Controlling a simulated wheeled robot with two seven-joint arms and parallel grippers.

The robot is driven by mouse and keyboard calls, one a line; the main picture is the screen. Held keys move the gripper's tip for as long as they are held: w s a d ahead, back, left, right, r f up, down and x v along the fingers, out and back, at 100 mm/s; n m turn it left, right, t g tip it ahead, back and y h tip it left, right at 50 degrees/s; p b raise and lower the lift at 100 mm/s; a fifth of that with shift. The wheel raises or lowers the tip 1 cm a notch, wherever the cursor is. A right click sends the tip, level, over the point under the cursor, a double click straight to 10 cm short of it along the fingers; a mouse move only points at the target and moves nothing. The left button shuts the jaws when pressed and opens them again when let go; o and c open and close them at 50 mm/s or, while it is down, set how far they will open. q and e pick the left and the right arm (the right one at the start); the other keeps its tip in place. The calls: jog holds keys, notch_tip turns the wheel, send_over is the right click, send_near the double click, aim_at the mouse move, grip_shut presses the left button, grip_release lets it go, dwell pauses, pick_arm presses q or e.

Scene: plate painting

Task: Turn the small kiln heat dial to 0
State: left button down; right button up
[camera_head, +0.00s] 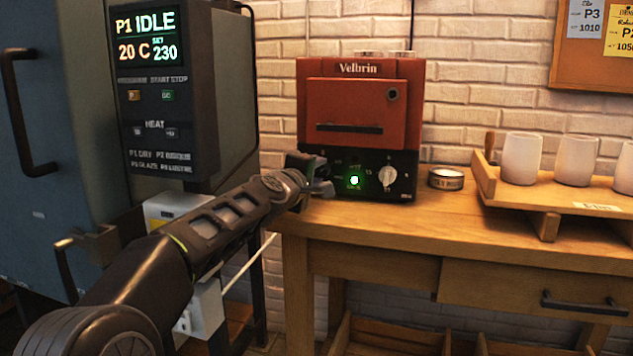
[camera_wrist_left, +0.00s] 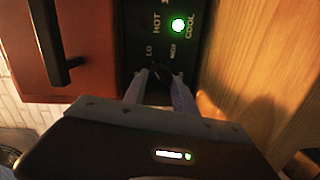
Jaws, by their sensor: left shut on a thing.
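The small kiln (camera_head: 360,105) is a red box marked "Velbrin" with a black control panel (camera_head: 345,190) along its bottom, on the wooden bench. My left gripper (camera_head: 322,185) is at the left end of this panel and hides what lies behind it. In the left wrist view, the fingers of my left gripper (camera_wrist_left: 160,88) are shut on a dark dial (camera_wrist_left: 162,73) beside the marks "LO" and "MED". The dial's pointer is hidden, so its setting cannot be read. A pale knob (camera_head: 387,176) sits further right on the panel. My right gripper is out of view.
A lit green lamp (camera_head: 354,180) sits between the two controls, marked "COOL" in the left wrist view. A round tin (camera_head: 445,179) and a rack (camera_head: 487,178) of white cups stand to the right. A large grey kiln (camera_head: 60,150) with a lit display is at left.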

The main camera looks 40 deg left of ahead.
pick_arm(q)
jog(key=n+b, duration=0.1)
jog(key=n, duration=0.1)
jog(key=n+b, duration=0.1)
jog(key=n, duration=0.1)
jog(key=n+b, duration=0.1)
jog(key=n, duration=0.1)
jog(key=shift+f+t, duration=0.25)
jog(key=shift+t, duration=0.15)
jog(key=shift+n+b, duration=0.4)
jog(key=shift+n, duration=0.5)
jog(key=shift+n+b, duration=0.4)
jog(key=shift+n, duration=0.8)
jog(key=c, duration=1)
grip_release()
jog(key=shift+s, duration=0.15)
